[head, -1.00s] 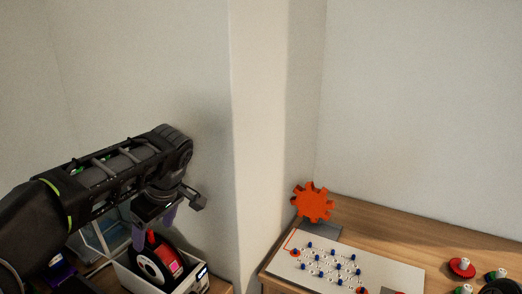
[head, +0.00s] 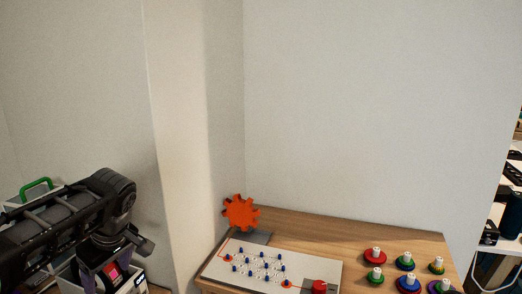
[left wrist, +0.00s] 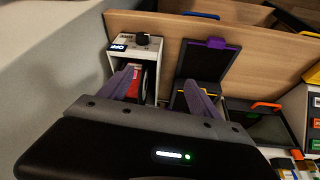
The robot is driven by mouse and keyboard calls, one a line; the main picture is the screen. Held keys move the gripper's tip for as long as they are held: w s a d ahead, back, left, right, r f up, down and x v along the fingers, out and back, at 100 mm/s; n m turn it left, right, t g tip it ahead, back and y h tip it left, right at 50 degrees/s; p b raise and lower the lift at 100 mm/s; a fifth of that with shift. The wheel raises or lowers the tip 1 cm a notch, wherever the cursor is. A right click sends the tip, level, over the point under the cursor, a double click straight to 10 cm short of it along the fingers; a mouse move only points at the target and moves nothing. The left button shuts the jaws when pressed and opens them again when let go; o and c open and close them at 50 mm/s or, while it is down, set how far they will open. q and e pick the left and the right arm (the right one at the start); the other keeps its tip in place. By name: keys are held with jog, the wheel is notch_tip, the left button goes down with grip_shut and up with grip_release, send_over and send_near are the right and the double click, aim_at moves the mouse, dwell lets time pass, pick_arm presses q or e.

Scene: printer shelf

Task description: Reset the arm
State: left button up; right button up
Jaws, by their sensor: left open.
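My left arm comes in from the left in the head view, and its gripper (head: 98,274) points down at the lower left. In the left wrist view its two purple fingers (left wrist: 158,90) are spread apart with nothing held between them. My right gripper is not in view.
A wooden table (head: 340,232) holds a white pegboard (head: 225,272), an orange gear (head: 241,212) and several colored knobbed discs (head: 375,256). A wall corner juts out between my arm and this table. A black tray with a purple tab (left wrist: 205,62) stands right of the device.

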pick_arm(q)
jog(key=w+d+f+m+t+h, duration=0.2)
jog(key=w+d+f+m, duration=0.2)
jog(key=d, duration=0.2)
jog(key=w+d+f+m+t+h, duration=0.1)
jog(key=w+d+f+m+h, duration=0.1)
jog(key=w+d+f+m, duration=0.25)
jog(key=s+d+f+m+h, duration=0.35)
jog(key=d+f, duration=0.75)
jog(key=f, duration=0.5)
jog(key=s+d+f+g, duration=0.2)
jog(key=s+f, duration=0.8)
jog(key=s, duration=0.3)
jog(key=s+d+f+g, duration=0.2)
jog(key=s+d+f, duration=0.1)
jog(key=s+f, duration=0.8)
jog(key=s, duration=0.3)
jog(key=shift+d+f+n+g+h, duration=0.2)
jog(key=shift+d+n+g+h, duration=0.1)
jog(key=shift+n+h, duration=0.1)
jog(key=shift+a, duration=0.1)
